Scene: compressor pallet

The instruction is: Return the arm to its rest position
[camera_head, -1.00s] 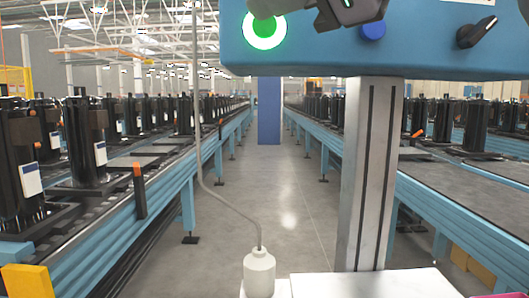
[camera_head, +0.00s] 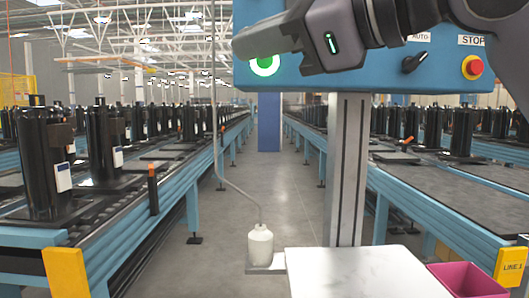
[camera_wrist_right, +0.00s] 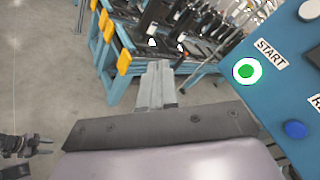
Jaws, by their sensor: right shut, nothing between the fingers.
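My right arm (camera_head: 400,25) comes in from the upper right of the head view, in front of the blue control panel. Its gripper (camera_wrist_right: 157,82) is shut and empty in the right wrist view, with the fingertips together. In the head view the dark gripper body partly covers the lit green start button (camera_head: 265,66). In the wrist view the same start button (camera_wrist_right: 247,71) is clear, to the right of the fingers and apart from them. A dark jointed part at the wrist view's left edge looks like my left gripper (camera_wrist_right: 38,145); its jaw state is unclear.
The control panel (camera_head: 440,85) on a grey post (camera_head: 346,160) carries a black knob (camera_head: 415,62) and a red stop button (camera_head: 473,67). A white bottle (camera_head: 260,246), a white tabletop (camera_head: 360,272) and a pink bin (camera_head: 466,280) stand below.

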